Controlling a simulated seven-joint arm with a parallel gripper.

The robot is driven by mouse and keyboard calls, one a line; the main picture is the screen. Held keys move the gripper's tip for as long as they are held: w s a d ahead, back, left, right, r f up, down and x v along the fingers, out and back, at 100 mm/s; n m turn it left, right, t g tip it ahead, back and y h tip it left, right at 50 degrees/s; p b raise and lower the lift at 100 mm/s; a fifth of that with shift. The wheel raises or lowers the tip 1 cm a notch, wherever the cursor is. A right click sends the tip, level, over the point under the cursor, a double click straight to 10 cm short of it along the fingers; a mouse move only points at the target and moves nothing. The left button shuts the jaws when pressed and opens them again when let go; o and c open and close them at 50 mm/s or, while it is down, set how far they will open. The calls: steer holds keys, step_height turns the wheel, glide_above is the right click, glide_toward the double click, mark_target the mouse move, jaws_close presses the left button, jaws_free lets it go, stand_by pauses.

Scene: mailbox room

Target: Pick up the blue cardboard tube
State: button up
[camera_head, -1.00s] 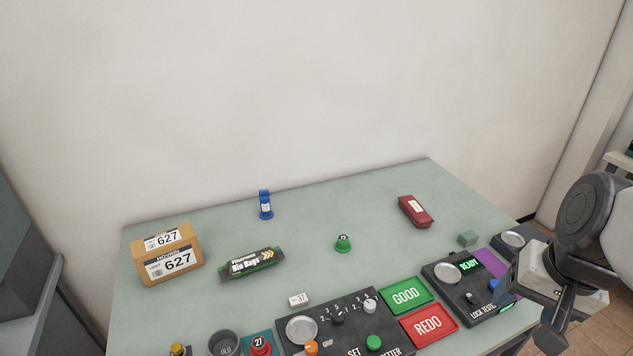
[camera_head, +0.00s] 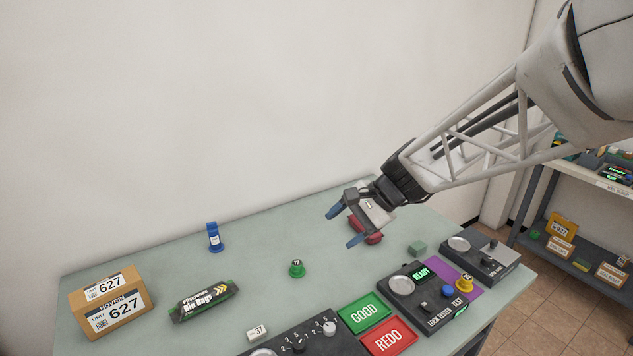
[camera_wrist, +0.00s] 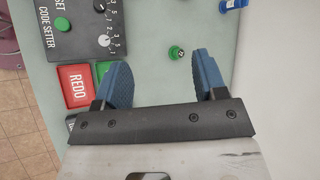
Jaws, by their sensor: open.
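The blue tube (camera_head: 214,238) stands upright near the back edge of the table, with a white label on its side and a wider foot. In the wrist view only part of it shows at the top right edge (camera_wrist: 232,4). My gripper (camera_head: 344,226) is open with nothing between its blue fingers. It is above the table, to the right of the tube and well apart from it, in front of the red case (camera_head: 367,232), which it partly hides. In the wrist view the open fingers (camera_wrist: 162,63) show over the table.
A green knob-like piece (camera_head: 297,268) stands between tube and gripper. The code setter (camera_head: 300,340), GOOD tray (camera_head: 364,313), REDO tray (camera_head: 389,336) and lock tester (camera_head: 430,300) line the front.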

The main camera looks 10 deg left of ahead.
steer(key=w+a+f+m+y, duration=0.25)
steer(key=w+a+f, duration=0.25)
steer(key=a, duration=0.5)
steer(key=w+a+f+m+y, duration=0.25)
steer(key=w+a+f, duration=0.3)
steer(key=a, duration=0.35)
steer(key=w+a+f+m+y, duration=0.25)
steer(key=w+a+f, duration=0.3)
steer(key=a, duration=0.45)
steer(key=m+t+y, duration=0.1)
steer(key=m+y, duration=0.1)
steer(key=m, duration=0.3)
glide_toward(209, 233)
steer(key=a, duration=0.1)
steer(key=w+a+f, duration=0.1)
steer(key=a, duration=0.1)
steer(key=shift+w+a+f, duration=0.25)
steer(key=shift+w+f, duration=0.05)
steer(key=shift+a, duration=1.25)
steer(key=shift+s+a, duration=0.15)
steer(key=shift+a, duration=2.45)
